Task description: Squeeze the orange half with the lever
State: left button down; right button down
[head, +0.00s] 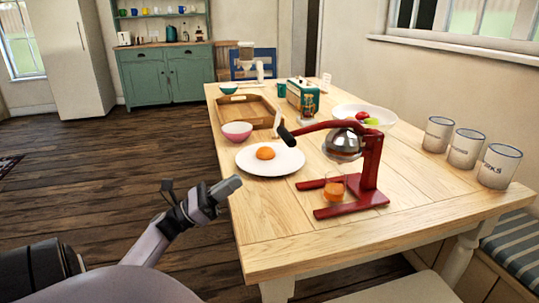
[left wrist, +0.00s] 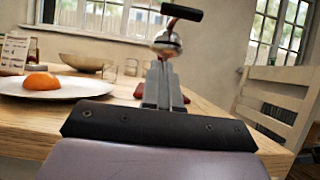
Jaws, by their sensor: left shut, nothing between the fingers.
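The red juicer press (head: 371,165) stands on the table, its lever reaching left, roughly level, to a black handle (head: 287,136). A metal cup (head: 343,146) hangs under the lever; whether anything is inside is hidden. A glass (head: 334,188) with orange contents stands below it. An orange half (head: 265,153) lies dome up on a white plate (head: 272,169). My left gripper (head: 232,185) is shut and empty, left of the table edge, apart from the handle. In the left wrist view its fingers (left wrist: 163,88) point toward the press, below the handle (left wrist: 182,12). My right gripper is not seen.
A pink bowl (head: 237,131), wooden tray (head: 262,117), toaster (head: 303,96) and fruit bowl (head: 381,122) stand behind the plate and press. Several white canisters (head: 465,148) stand along the right side. The table's front left corner is clear.

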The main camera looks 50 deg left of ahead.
pick_arm(q)
jog(key=shift+w+d+r, duration=0.1)
jog(key=shift+w+r, duration=0.1)
jog(key=shift+r, duration=0.1)
jog(key=s+r+p+x, duration=0.1)
jog(key=r+p+x, duration=0.1)
jog(key=x, duration=1)
jog(key=shift+a+r+p, duration=0.15)
jog(key=shift+a+p, duration=0.15)
jog(key=shift+p, duration=0.15)
jog(key=shift+s, duration=0.15)
